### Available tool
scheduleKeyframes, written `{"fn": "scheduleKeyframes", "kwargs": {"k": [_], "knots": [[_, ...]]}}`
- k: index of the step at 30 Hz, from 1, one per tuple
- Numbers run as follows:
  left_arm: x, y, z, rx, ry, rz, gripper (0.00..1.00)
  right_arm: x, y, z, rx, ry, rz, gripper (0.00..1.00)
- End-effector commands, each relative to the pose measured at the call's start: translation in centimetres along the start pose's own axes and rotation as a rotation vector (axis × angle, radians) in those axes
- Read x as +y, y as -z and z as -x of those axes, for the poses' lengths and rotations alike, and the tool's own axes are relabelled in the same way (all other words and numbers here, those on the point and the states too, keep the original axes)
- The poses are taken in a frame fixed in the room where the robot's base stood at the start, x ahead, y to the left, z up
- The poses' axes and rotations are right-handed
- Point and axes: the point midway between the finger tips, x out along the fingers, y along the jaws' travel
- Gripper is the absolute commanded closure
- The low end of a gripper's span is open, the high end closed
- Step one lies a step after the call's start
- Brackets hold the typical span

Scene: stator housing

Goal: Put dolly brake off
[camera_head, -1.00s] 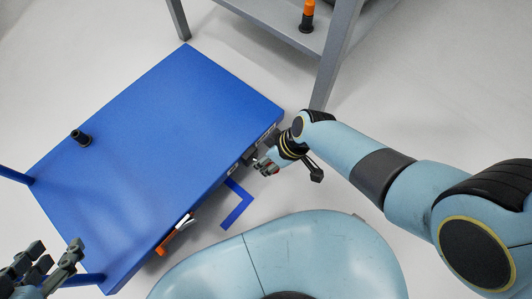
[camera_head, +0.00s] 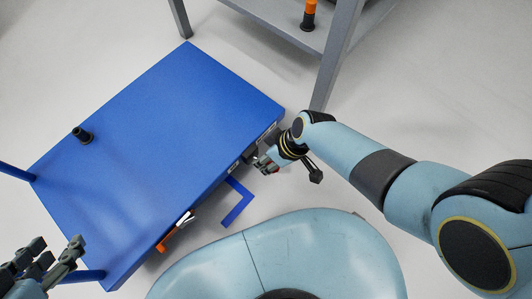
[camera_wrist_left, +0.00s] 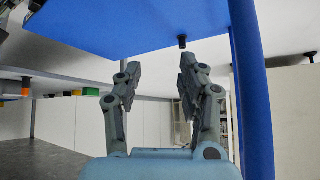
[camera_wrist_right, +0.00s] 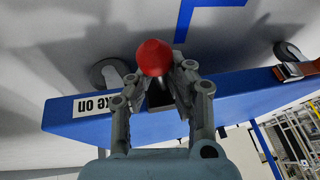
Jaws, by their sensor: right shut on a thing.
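The blue dolly (camera_head: 160,140) stands on the floor at the left of the head view. My right gripper (camera_head: 262,165) is at its near right edge. In the right wrist view, my right gripper (camera_wrist_right: 162,80) is shut on a red ball-shaped knob (camera_wrist_right: 154,57) in front of the dolly's blue side (camera_wrist_right: 245,85). A white label (camera_wrist_right: 98,104) beside it ends in "ke on"; its start is hidden. My left gripper (camera_head: 55,262) is open and empty near the dolly's lower left corner. It also shows open in the left wrist view (camera_wrist_left: 157,75).
A black peg (camera_head: 83,137) stands on the dolly top. A blue angle mark (camera_head: 238,203) lies on the floor. An orange part (camera_head: 168,240) sticks out at the dolly's near edge. A grey shelf frame (camera_head: 340,50) stands behind. The dolly's blue post (camera_wrist_left: 250,90) is close to my left gripper.

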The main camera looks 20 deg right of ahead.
Motion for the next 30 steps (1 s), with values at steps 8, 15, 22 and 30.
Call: {"fn": "scheduleKeyframes", "kwargs": {"k": [8,15,22,30], "knots": [[-0.01,0.02,-0.01,0.001,0.000,-0.001,0.60,-0.24,-1.04,-0.10,-0.019,0.007,0.001,1.00],[-0.02,0.04,-0.01,0.001,0.000,-0.001,0.60,-0.23,-1.05,-0.09,-0.019,0.007,0.001,1.00],[-0.02,0.05,-0.01,0.001,0.000,-0.001,0.60,-0.20,-0.98,-0.08,-0.018,0.006,0.001,0.70],[-0.02,0.05,0.00,0.001,0.000,-0.001,0.60,-0.10,-0.44,-0.04,-0.008,0.003,0.000,0.46]]}}
